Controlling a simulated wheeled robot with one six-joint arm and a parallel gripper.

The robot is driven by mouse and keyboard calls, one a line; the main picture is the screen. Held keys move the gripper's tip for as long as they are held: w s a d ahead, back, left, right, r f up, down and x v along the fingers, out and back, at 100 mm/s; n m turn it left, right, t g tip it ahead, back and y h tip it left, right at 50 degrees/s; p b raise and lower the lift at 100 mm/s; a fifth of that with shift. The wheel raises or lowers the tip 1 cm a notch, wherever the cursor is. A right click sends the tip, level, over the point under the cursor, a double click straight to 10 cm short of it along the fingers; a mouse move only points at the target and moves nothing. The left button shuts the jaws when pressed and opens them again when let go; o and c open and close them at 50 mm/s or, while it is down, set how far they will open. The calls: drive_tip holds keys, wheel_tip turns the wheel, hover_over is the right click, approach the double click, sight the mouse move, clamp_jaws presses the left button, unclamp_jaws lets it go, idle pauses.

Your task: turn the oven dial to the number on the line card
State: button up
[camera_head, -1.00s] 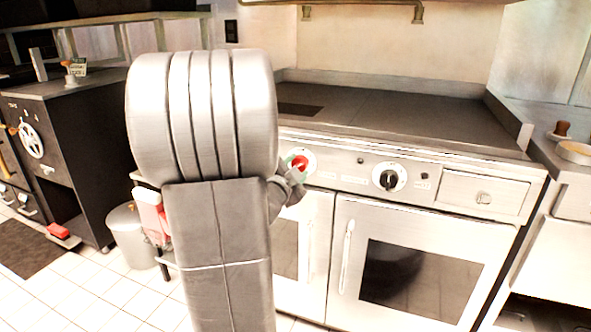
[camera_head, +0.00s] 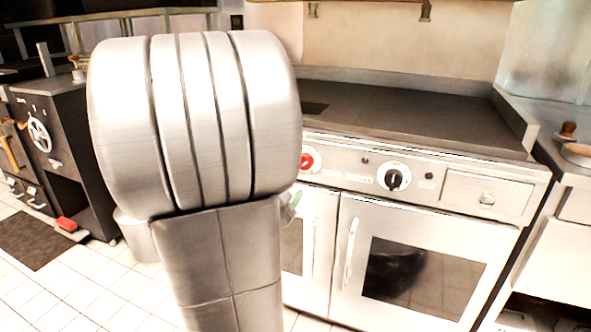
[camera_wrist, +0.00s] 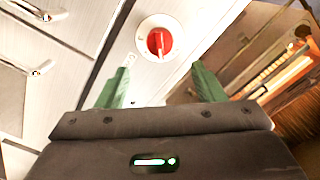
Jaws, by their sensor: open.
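A red dial on a round white plate (camera_head: 308,160) is on the oven's front panel, just right of my arm in the head view. In the wrist view the red dial (camera_wrist: 157,42) lies ahead of my fingers, with a pale mark at its lower edge. Its numbers are too small to read. My gripper (camera_wrist: 156,84) is open, its green fingers apart and empty, clear of the dial. In the head view my arm hides most of the gripper. A black dial (camera_head: 393,180) sits further right on the panel. I cannot make out a readable line card.
The oven doors (camera_head: 405,265) with a vertical handle are below the panel, and a drawer (camera_head: 486,198) is at its right. A dark cabinet with a handwheel (camera_head: 39,135) and a red pedal (camera_head: 66,224) stand left. Tiled floor lies open at lower left.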

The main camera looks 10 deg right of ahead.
drive_tip(key=shift+v, duration=2.15)
drive_tip(key=shift+w+d, duration=0.1)
drive_tip(key=b+x, duration=0.2)
drive_tip(key=x, duration=1.1)
drive_tip(key=shift+w+d, duration=0.2)
drive_tip(key=shift+w, duration=0.05)
drive_tip(key=shift+s+a, duration=0.1)
